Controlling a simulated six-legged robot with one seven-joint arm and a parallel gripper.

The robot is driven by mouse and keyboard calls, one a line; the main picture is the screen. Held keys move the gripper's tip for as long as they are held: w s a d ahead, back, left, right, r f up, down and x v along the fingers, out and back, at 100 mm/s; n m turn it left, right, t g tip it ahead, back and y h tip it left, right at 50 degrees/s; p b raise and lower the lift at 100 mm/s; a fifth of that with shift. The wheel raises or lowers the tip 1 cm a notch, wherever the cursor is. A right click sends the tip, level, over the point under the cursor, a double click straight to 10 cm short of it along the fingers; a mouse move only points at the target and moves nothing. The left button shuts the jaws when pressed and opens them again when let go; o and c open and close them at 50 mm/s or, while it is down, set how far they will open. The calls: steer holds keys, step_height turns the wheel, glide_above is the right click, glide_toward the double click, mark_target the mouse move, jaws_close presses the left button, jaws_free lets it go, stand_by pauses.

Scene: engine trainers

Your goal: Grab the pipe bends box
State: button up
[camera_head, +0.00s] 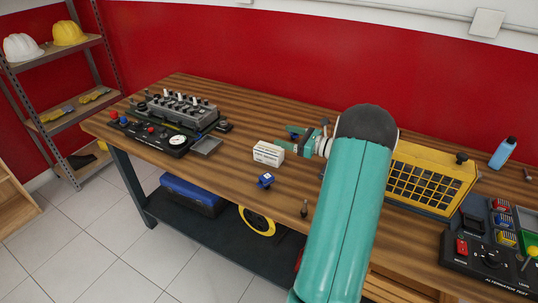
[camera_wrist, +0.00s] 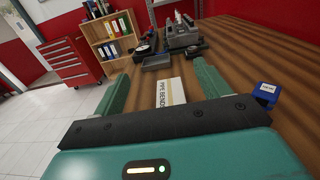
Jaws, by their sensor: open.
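The pipe bends box (camera_head: 268,153) is a small white carton with printed lettering, lying on the wooden workbench. In the wrist view the box (camera_wrist: 171,93) shows its "PIPE BENDS" label between my two fingers. My gripper (camera_wrist: 163,82) is open, with one green finger on each side of the box. In the head view my gripper (camera_head: 297,140) is just right of the box, its fingers pointing towards it. I cannot tell whether either finger touches the box. The box's near end is hidden behind the gripper's dark crossbar in the wrist view.
A small blue item (camera_head: 265,181) lies on the bench in front of the box. An engine trainer (camera_head: 178,108) and a grey tray (camera_head: 206,146) are to the left. A yellow caged unit (camera_head: 425,180) stands to the right. The bench's front edge is near.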

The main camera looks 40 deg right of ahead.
glide_toward(269, 148)
steer(key=x, duration=0.2)
steer(key=shift+w+r, duration=0.15)
steer(key=shift+w, duration=0.2)
steer(key=shift+w+a+f, duration=0.15)
steer(key=shift+w, duration=0.3)
steer(key=shift+w+a+f, duration=0.15)
steer(key=shift+w, duration=0.3)
steer(key=shift+x, duration=2.85)
steer(key=c, duration=1.1)
steer(key=shift+c, duration=0.3)
steer(key=shift+r, duration=0.1)
